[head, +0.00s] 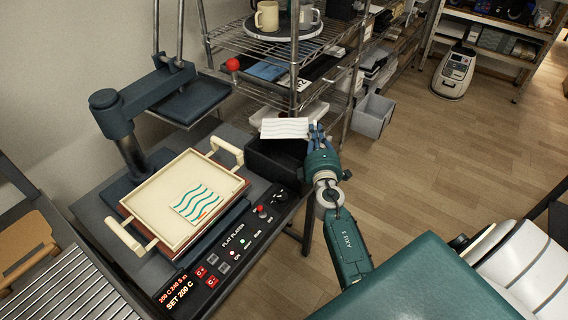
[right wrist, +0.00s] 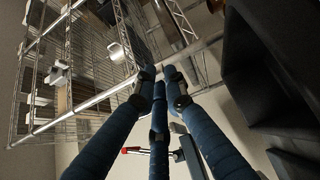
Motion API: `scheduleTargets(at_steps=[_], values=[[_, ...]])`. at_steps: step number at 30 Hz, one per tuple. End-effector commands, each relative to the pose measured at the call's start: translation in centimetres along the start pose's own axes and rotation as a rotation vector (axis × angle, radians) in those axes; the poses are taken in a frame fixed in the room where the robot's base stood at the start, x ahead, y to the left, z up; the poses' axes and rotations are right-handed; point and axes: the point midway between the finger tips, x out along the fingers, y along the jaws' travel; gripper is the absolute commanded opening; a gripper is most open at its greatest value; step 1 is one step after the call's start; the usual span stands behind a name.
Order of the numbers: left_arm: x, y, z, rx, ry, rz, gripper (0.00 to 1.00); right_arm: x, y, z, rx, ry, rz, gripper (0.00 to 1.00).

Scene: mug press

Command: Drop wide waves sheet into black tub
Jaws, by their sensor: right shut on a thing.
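A white sheet with faint wavy lines (head: 284,128), the wide waves sheet, is held at its right end by my right gripper (head: 316,132). It lies roughly flat over the far part of the black tub (head: 262,168); the gap between them is hard to judge. The tub stands beside the press and its inside is dark. In the right wrist view my right gripper (right wrist: 160,85) shows its blue fingers drawn together, but the sheet cannot be made out there. A second piece with teal waves (head: 196,204) lies on the press's cream tray. My left gripper is not in view.
The cream tray (head: 153,213) with two handles sits on the press, left of the tub. The press's upper plate (head: 190,100) is swung aside behind it. A wire shelf (head: 270,40) with mugs stands behind the tub. Wooden floor to the right is open.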

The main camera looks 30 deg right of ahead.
Motion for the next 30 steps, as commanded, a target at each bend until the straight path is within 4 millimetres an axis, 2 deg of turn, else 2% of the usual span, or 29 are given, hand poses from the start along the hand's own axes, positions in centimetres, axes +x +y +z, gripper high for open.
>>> scheduleTargets(at_steps=[1,6,10,18,19,21,30], values=[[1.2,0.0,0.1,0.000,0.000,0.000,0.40,0.0,-1.3,0.0,-0.001,0.000,0.000,0.02],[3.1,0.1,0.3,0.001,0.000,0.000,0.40,0.0,-3.2,0.0,0.000,0.000,0.000,0.02],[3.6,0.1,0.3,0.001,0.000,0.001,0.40,0.0,-3.8,0.0,-0.001,0.000,0.001,0.02],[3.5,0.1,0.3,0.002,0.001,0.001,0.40,0.0,-3.7,0.0,-0.001,0.000,0.001,0.02],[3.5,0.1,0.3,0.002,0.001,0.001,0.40,0.0,-3.7,0.0,-0.001,0.000,0.001,0.16],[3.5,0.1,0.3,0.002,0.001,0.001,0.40,0.0,-3.7,0.0,-0.001,0.000,0.001,0.30],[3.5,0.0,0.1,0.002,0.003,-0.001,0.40,-0.1,-3.7,0.0,-0.001,0.000,0.000,0.32]])
